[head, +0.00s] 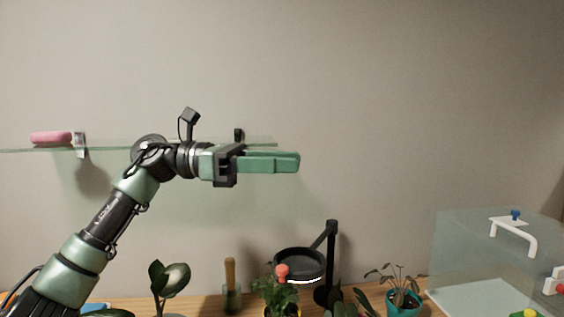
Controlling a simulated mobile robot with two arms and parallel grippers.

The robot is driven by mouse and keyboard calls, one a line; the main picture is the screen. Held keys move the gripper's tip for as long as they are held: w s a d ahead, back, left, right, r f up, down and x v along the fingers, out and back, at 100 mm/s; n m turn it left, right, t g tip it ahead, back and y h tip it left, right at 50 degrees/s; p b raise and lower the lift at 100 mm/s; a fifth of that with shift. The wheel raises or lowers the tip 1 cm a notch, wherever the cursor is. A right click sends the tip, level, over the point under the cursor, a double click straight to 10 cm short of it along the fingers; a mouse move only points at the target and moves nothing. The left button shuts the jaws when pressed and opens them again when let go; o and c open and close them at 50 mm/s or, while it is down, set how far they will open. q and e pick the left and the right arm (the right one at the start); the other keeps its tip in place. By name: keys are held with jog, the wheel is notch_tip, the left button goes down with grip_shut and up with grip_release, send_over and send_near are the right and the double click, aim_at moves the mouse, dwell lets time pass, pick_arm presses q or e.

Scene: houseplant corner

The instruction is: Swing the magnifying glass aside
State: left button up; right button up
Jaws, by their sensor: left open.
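The magnifying glass (300,263) is a dark round ring on a black arm and stand (331,250) at the back of the wooden table. A red knob (282,271) shows at the front left of the ring. The ring hangs over or behind a leafy plant (277,295) in a yellow pot; I cannot tell which. My left gripper (275,161) is raised well above the magnifying glass, points right and touches nothing there. Its green fingers are seen from the side. My right gripper is out of view.
A glass shelf (110,147) on the wall holds a pink object (51,138) behind my left arm. A clear box (490,255) with a white handle stands at right.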

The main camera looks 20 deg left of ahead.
pick_arm(q)
jog(key=c, duration=0.8)
jog(key=shift+d+f, duration=0.1)
jog(key=shift+f, duration=0.15)
grip_shut()
jog(key=n+t+h+p, duration=0.1)
jog(key=n+p, duration=0.3)
send_over(282, 279)
jog(key=w, duration=0.1)
notch_tip(282, 279, down, 4)
jog(key=s+a+f+n+t+y+p, duration=0.1)
jog(key=s+f+n+t+y+p, duration=0.4)
jog(key=f+n, duration=0.5)
jog(key=s+a+f+n+t+y+p, duration=0.15)
jog(key=s+f+n+t+p, duration=0.45)
jog(key=n, duration=0.8)
jog(key=shift+g+y, duration=0.35)
jog(key=shift+g, duration=0.35)
jog(key=p+x, duration=0.2)
jog(key=x, duration=0.1)
jog(key=p+x, duration=0.2)
jog(key=a+p+x, duration=0.1)
jog(key=p+x, duration=0.1)
jog(key=x, duration=0.1)
jog(key=shift+w+d, duration=0.2)
jog(key=shift+w, duration=0.45)
jog(key=shift+a, duration=0.5)
